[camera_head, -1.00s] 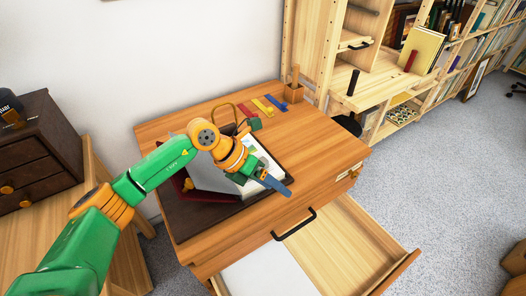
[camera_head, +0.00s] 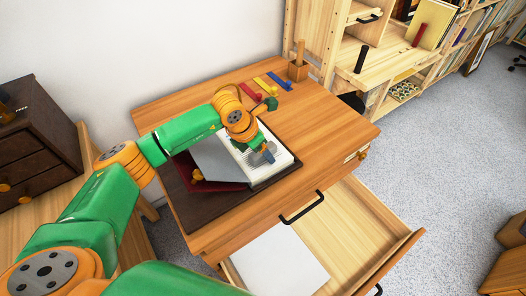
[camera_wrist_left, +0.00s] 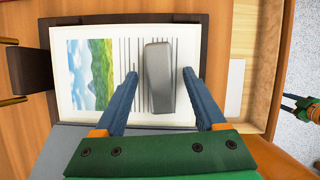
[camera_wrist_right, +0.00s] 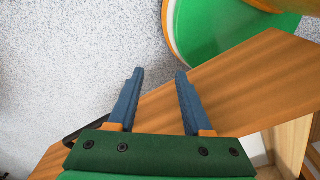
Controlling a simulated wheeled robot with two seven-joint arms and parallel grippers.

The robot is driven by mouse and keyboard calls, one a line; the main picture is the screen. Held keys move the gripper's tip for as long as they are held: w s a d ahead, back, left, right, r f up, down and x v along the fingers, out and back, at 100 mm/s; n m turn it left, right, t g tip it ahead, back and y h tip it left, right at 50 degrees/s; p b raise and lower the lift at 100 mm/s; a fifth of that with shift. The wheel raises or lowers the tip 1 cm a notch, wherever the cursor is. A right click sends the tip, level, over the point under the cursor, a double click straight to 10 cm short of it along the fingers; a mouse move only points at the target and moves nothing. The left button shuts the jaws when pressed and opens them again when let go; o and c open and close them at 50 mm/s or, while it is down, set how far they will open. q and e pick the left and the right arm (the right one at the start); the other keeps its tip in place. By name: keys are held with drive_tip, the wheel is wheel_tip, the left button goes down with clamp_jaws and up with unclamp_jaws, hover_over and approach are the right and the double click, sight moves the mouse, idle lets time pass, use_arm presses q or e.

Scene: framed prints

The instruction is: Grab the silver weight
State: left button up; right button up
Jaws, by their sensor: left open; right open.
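The silver weight (camera_wrist_left: 158,77) is a grey, rounded block. It lies on the printed page of an open book (camera_wrist_left: 120,112), to the right of a landscape picture. In the left wrist view my left gripper (camera_wrist_left: 160,71) is open, with one blue finger to each side of the weight and gaps on both sides. In the head view the left gripper (camera_head: 266,151) is over the book on the wooden desk (camera_head: 325,130) and partly hides the weight. My right gripper (camera_wrist_right: 160,72) is open and empty, with the floor and a wooden edge behind it.
An open drawer (camera_head: 385,222) with a white sheet (camera_head: 285,262) juts from the desk front. The desk's right side is clear.

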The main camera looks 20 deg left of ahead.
use_arm(q)
drive_tip(key=shift+r, duration=0.1)
clamp_jaws()
